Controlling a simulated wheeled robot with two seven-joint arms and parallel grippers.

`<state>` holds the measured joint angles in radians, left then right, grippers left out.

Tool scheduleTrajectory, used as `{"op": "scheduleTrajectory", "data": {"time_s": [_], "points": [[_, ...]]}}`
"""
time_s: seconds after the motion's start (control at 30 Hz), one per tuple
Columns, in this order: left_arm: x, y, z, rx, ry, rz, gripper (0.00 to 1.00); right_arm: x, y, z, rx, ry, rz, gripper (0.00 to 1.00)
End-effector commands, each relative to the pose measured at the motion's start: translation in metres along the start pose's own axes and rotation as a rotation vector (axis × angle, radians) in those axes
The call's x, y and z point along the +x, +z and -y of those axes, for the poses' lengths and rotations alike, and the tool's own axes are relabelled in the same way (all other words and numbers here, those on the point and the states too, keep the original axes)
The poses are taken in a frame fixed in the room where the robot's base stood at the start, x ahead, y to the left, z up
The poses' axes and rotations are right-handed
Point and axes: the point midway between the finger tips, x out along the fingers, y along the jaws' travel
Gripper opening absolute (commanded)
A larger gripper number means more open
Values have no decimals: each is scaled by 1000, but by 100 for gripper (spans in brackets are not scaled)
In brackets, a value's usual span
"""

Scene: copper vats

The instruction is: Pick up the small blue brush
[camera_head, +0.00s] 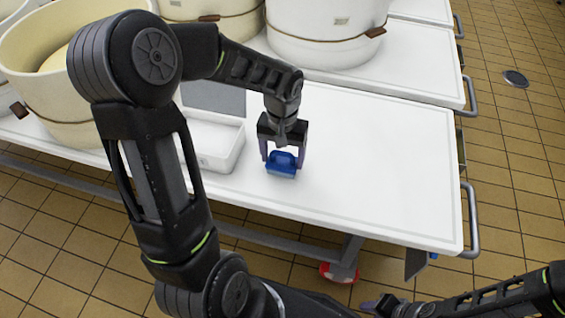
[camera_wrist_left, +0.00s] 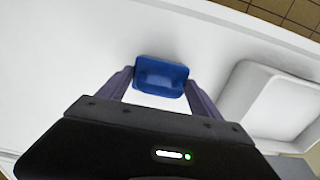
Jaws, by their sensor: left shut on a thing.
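The small blue brush (camera_head: 282,168) is at the white table top, near the front edge in the head view. My left gripper (camera_head: 283,158) comes down on it from above, with one finger on each side, and is shut on it. In the left wrist view the brush (camera_wrist_left: 161,76) sits between the two fingertips. I cannot tell whether its underside touches the table. My right gripper (camera_head: 376,304) is low at the bottom right of the head view, away from the table top; its jaws are too unclear to read.
A white tray (camera_head: 213,160) stands left of the brush and also shows in the left wrist view (camera_wrist_left: 284,105). Large cream vats (camera_head: 325,55) stand behind and at the left. The table (camera_head: 390,165) is clear to the right, with a metal handle (camera_head: 472,222) at its edge.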

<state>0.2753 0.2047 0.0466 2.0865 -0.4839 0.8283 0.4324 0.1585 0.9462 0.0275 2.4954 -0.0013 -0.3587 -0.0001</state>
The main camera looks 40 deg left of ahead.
Motion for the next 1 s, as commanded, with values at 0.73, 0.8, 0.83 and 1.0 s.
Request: {"op": "scheduleTrajectory", "data": {"time_s": [0.73, 0.8, 0.83, 1.0], "points": [[-29, -1, 0, -1, 0, -5, 30, -8, 0, 3, -1, 0, 0, 36], [-42, -1, 0, -1, 0, -4, 30, -12, 0, 4, -1, 0, 0, 36], [-49, -1, 0, 0, 1, -5, 30, -13, 0, 5, -1, 0, 0, 36], [-81, -1, 0, -1, 1, -3, 30, -20, 0, 8, -2, 0, 0, 36]]}}
